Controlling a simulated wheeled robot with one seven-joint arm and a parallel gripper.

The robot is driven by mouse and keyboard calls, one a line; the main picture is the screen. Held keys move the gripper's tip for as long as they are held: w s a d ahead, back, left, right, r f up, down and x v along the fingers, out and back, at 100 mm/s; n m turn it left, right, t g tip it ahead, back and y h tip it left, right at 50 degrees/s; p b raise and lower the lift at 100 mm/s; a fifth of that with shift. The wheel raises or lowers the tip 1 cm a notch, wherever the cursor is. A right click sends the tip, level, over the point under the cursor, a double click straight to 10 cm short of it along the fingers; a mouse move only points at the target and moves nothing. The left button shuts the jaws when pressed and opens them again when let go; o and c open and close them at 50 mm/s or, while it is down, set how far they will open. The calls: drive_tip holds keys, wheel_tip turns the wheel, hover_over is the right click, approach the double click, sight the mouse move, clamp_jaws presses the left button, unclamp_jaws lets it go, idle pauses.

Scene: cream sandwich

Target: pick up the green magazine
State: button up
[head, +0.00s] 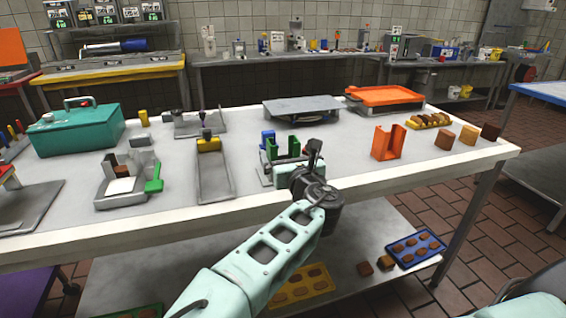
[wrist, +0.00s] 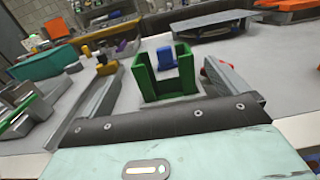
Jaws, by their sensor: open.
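The green magazine (head: 288,145) is an upright, open-fronted holder on the white table, just beyond my gripper (head: 285,165), which hides part of it in the head view. In the wrist view the green magazine (wrist: 168,88) stands in the middle, with tall side walls and a notch between them. My gripper (wrist: 163,72) is open, with one grey finger to the left of the magazine and one to the right. I see nothing held, and gaps show between the fingers and the magazine.
A blue part (head: 267,138) stands just behind the magazine. To the right are an orange magazine (head: 388,143) and several brown and tan blocks (head: 445,140). To the left are a grey tray with a yellow part (head: 214,180) and a teal box (head: 77,130). A grey raised plate (head: 302,108) lies behind.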

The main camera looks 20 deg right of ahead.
drive_tip(key=w, duration=0.7)
drive_tip(key=shift+w+d, duration=0.2)
drive_tip(key=shift+d, duration=0.1)
drive_tip(key=c, duration=1.1)
